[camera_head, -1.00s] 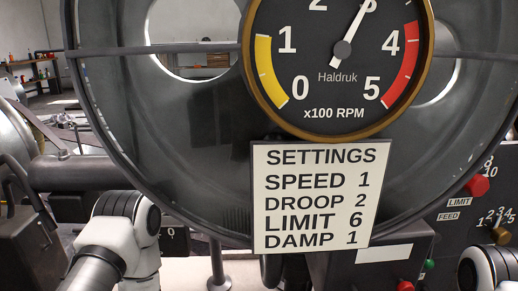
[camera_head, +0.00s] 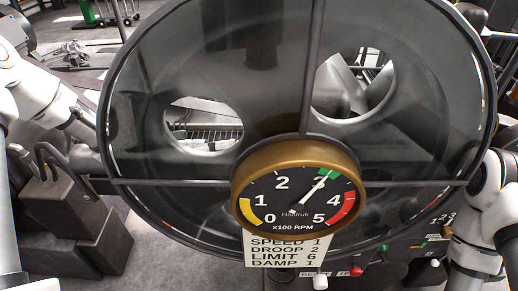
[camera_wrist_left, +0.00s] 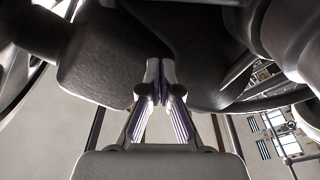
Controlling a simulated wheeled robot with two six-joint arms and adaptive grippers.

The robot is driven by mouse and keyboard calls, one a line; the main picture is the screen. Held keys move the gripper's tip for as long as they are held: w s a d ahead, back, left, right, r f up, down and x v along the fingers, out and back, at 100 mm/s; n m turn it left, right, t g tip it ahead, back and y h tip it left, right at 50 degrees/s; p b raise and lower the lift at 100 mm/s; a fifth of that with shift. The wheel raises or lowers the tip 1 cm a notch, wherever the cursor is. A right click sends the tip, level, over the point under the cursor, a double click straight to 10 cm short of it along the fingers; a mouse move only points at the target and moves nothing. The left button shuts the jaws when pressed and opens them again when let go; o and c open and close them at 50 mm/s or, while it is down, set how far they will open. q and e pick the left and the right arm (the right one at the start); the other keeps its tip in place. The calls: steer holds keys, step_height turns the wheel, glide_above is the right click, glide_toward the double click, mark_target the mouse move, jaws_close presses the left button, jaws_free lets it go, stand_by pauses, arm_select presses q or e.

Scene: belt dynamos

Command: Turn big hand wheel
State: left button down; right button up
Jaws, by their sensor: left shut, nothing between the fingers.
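The big hand wheel (camera_head: 150,182) is a large dark ring with thin spokes, filling most of the head view. A round brass-rimmed gauge (camera_head: 300,200) sits in front of its lower middle, its needle near 3. My left arm comes in from the left and reaches the wheel's left edge; its gripper cannot be made out there. In the left wrist view my left gripper (camera_wrist_left: 160,98) is shut and empty, its fingertips close to a dark rounded body. Whether they touch it cannot be told. My right arm stands at the wheel's right edge, its gripper out of sight.
A white settings card (camera_head: 288,250) hangs below the gauge. A panel with a red knob (camera_head: 356,271) and a white knob (camera_head: 320,281) lies below right. A dark block with hooked levers (camera_head: 60,215) stands at lower left. Large round openings show behind the wheel.

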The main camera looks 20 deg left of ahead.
arm_select(q)
steer(key=x, duration=0.8)
steer(key=shift+w+d+f, duration=0.2)
steer(key=shift+f, duration=0.1)
steer(key=s+f, duration=0.2)
steer(key=f, duration=0.1)
steer(key=shift+s+a, duration=0.3)
steer(key=shift+s, duration=0.1)
